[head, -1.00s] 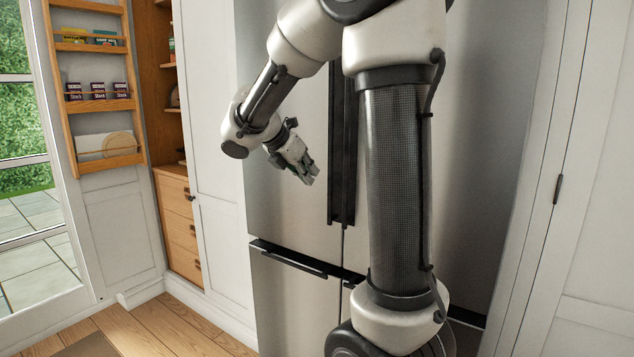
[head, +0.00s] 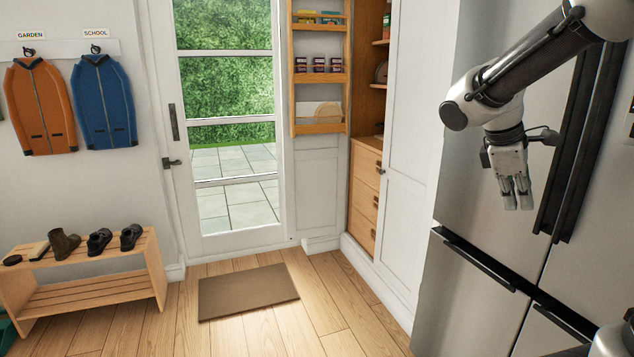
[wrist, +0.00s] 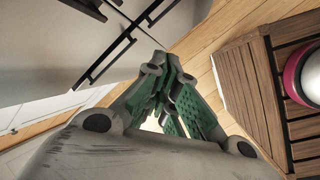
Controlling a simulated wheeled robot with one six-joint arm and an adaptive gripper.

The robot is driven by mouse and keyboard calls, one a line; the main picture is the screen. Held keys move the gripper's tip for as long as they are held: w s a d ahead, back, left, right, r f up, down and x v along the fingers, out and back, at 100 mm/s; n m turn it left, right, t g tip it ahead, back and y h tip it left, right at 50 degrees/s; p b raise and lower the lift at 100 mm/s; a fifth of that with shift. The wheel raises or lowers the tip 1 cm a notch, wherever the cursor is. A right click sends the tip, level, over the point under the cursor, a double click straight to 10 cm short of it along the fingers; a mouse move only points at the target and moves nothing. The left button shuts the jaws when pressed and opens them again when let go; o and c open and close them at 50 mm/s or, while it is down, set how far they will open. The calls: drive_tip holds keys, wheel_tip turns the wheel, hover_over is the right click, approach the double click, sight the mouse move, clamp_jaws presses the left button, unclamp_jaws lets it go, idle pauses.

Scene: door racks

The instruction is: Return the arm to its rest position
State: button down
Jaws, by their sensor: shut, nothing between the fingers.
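My arm reaches in from the upper right of the head view, bent at the elbow. My gripper (head: 516,193) hangs fingers down in front of the steel fridge (head: 462,290), to the left of its dark vertical handles (head: 580,150). In the wrist view my gripper (wrist: 165,62) has its green-padded fingers drawn together, with nothing between them. It is apart from the fridge handles, which show at the upper left there (wrist: 108,60).
A white cupboard door (head: 405,150) stands left of the fridge. A glazed door (head: 225,110), a mat (head: 247,291) and a shoe bench (head: 90,287) are at the left. Wooden floor is clear between. A slatted wooden surface (wrist: 240,90) shows right in the wrist view.

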drive_tip(key=s+a+m+t+y, duration=0.1)
drive_tip(key=s+a+m+y, duration=0.1)
drive_tip(key=s+m, duration=0.3)
drive_tip(key=s+a+m+t+y, duration=0.2)
drive_tip(key=s+m, duration=0.3)
drive_tip(key=s, duration=0.5)
drive_tip(key=shift+s+a+f+t+y, duration=0.3)
drive_tip(key=shift+a+f+y, duration=0.1)
drive_tip(key=shift+y, duration=0.2)
